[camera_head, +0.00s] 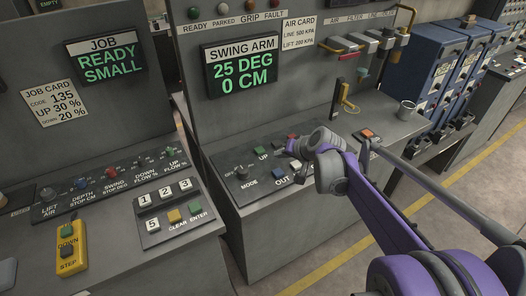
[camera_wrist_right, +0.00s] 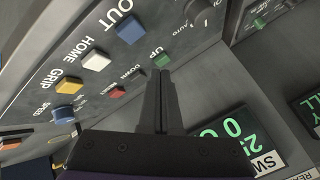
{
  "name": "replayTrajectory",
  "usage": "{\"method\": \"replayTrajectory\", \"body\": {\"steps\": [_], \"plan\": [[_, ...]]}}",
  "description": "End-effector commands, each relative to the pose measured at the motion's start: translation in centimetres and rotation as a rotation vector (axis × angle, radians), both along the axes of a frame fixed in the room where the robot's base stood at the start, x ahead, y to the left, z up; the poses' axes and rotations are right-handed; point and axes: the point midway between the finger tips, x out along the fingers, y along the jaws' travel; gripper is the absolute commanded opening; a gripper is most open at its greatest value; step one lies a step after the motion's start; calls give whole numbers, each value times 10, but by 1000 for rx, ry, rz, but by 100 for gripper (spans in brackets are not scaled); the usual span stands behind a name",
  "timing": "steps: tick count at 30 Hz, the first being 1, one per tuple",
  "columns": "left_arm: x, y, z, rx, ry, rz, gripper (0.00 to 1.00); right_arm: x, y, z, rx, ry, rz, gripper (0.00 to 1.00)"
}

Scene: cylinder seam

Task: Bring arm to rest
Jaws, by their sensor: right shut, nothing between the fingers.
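My right gripper (camera_head: 292,147) hangs over the swing arm button panel, its purple arm coming in from the right. In the wrist view its dark fingers (camera_wrist_right: 161,77) are shut and empty. Their tips appear close to the green UP button (camera_wrist_right: 162,61); I cannot tell whether they touch it. That button also shows in the head view (camera_head: 262,153). The blue OUT button (camera_head: 278,170) and white HOME button (camera_wrist_right: 96,61) are on the same panel. The swing arm display (camera_head: 241,71) reads 25 DEG, 0 CM. My left gripper is not in view.
A job display (camera_head: 104,58) reads READY SMALL, above a job card (camera_head: 55,102). A number keypad (camera_head: 168,210) and a yellow pendant (camera_head: 70,247) are on the left console.

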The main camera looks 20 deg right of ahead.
Motion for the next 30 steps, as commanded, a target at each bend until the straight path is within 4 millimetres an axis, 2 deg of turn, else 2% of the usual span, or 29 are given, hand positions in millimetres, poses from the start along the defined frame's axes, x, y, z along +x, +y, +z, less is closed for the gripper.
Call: {"method": "replayTrajectory", "body": {"steps": [6,8,10,14,15,19,21,24,27,30], "plan": [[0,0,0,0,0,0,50,-3,5,0,-5,4,7,0],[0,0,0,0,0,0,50,-11,14,0,-18,15,25,0],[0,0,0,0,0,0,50,-28,34,-2,-45,37,59,0],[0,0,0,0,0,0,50,-82,81,-10,-131,102,159,0],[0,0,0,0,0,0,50,-102,95,-15,-163,122,192,0],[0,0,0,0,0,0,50,-167,127,-34,-273,182,297,0],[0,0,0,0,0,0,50,-198,138,-46,-329,207,345,0],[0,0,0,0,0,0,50,-234,146,-62,-401,235,401,0],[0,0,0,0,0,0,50,-258,149,-74,-452,251,437,0],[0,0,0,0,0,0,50,-271,150,-82,-482,260,456,0]]}}
